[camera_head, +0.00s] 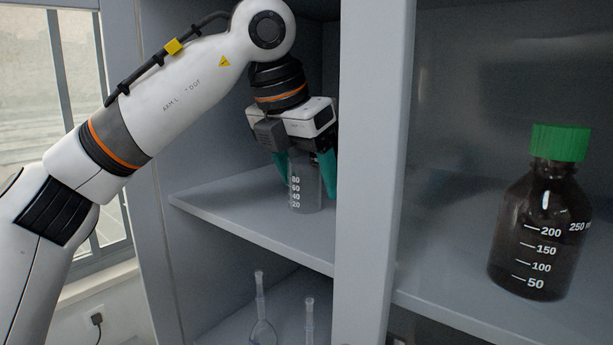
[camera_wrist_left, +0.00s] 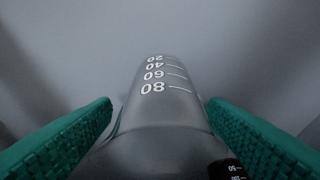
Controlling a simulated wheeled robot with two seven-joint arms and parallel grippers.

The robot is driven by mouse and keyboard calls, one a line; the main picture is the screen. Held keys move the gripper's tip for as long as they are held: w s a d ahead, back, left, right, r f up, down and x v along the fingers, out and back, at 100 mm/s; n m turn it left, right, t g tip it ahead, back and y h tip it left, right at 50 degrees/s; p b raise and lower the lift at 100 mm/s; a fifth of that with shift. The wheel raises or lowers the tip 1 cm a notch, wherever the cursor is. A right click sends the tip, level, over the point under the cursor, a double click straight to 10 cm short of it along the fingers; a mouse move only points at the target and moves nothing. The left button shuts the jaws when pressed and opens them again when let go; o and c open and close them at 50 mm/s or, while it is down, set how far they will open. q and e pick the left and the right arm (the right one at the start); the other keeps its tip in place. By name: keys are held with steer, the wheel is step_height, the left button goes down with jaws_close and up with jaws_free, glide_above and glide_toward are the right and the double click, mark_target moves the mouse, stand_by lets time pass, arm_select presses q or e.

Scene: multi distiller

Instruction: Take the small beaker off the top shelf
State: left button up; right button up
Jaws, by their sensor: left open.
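The small beaker (camera_head: 304,190) is clear glass with white marks from 20 to 80. It stands upright on the top shelf (camera_head: 240,208) of the left cabinet section. My left gripper (camera_head: 305,172) reaches down from above, with its green fingers on either side of the beaker's upper part. The left wrist view shows the beaker (camera_wrist_left: 160,100) between the two open fingers (camera_wrist_left: 160,125), with a visible gap around its marked body. The beaker's rim is hidden in the head view by the gripper. My right gripper is out of view.
A cabinet post (camera_head: 370,180) stands close to the right of my left gripper. A dark bottle with a green cap (camera_head: 542,225) stands on the right-hand shelf. Two narrow-necked glass flasks (camera_head: 261,315) (camera_head: 309,320) stand on the shelf below.

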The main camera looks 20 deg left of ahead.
arm_select(q)
steer(key=shift+x, duration=0.9)
steer(key=shift+a, duration=0.15)
steer(key=shift+c, duration=0.2)
steer(key=c, duration=1)
steer(key=shift+r, duration=0.1)
